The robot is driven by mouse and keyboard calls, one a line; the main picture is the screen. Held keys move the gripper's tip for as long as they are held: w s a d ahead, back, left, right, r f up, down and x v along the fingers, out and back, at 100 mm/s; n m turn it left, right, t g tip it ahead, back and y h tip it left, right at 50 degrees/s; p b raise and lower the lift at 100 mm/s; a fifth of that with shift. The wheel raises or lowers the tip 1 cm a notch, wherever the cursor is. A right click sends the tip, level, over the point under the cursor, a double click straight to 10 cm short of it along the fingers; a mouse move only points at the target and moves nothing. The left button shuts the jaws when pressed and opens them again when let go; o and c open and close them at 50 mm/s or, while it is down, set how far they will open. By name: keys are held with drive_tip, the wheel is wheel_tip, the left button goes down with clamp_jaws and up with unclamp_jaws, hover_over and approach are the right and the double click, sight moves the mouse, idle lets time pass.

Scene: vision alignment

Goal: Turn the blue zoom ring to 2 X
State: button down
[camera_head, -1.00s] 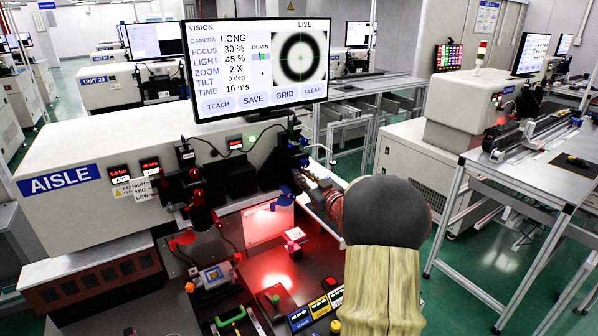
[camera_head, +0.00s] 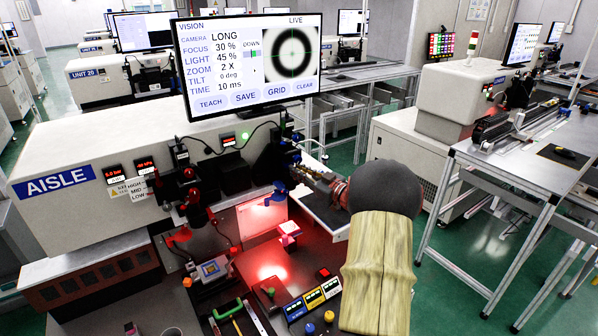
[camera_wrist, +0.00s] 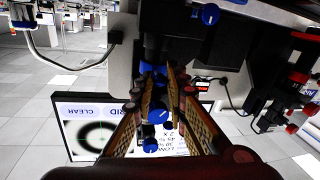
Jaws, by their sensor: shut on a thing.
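The monitor (camera_head: 250,62) reads ZOOM 2 X and shows a dark ring with a green cross in its live picture. My gripper (camera_head: 290,158) reaches in from the right to the dark camera assembly below the monitor. In the wrist view, my gripper's (camera_wrist: 158,76) two long patterned fingers converge on the blue zoom ring (camera_wrist: 154,69), one on each side, and are shut on it. The fingers partly cover the ring. Its own markings are too small to read. In the head view I cannot make the ring out.
A blue knob (camera_head: 280,193) hangs below the camera assembly, above a lit white plate (camera_head: 262,217). Red-knobbed fixtures (camera_head: 195,200) stand to the left. Buttons and small displays (camera_head: 312,298) line the front. A side bench (camera_head: 520,180) stands right, across green floor.

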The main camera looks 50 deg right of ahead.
drive_tip(key=c, duration=1.8)
unclamp_jaws()
drive_tip(key=shift+o, duration=0.2)
drive_tip(key=s+a, duration=0.1)
drive_tip(key=s, duration=1)
drive_tip(key=shift+s+a, duration=0.2)
drive_tip(key=shift+s, duration=0.2)
